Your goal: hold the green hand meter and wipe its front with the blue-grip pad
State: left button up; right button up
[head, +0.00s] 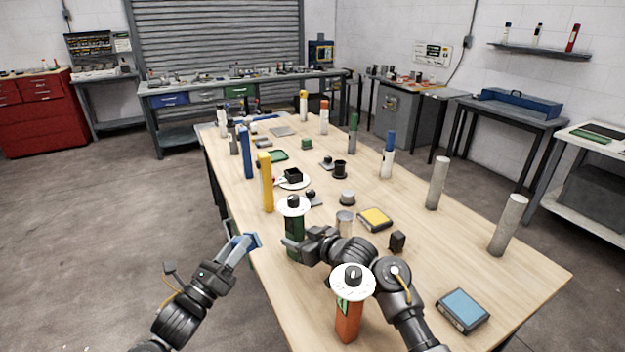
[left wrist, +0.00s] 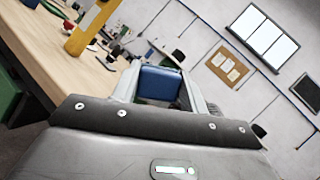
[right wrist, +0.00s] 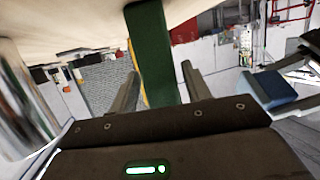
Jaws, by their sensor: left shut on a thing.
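The green hand meter (head: 294,238) stands upright near the table's left edge, with a white disc and a dark knob on top. Its green body also shows in the right wrist view (right wrist: 151,45). My right gripper (head: 292,245) is open, with the green body between its fingers and a gap visible beside it. My left gripper (head: 246,243) is shut on the blue-grip pad (left wrist: 160,83), off the table's left edge and to the left of the meter. The pad also shows in the right wrist view (right wrist: 270,88). The meter's front is not clearly visible.
An orange meter (head: 349,322) with a white disc stands nearer, beside my right arm. A yellow post (head: 265,182) stands behind the green meter. A metal cylinder (head: 344,222) and a yellow-topped box (head: 375,219) lie to the right. The floor left of the table is clear.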

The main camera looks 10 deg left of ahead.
jog(key=shift+o, duration=0.8)
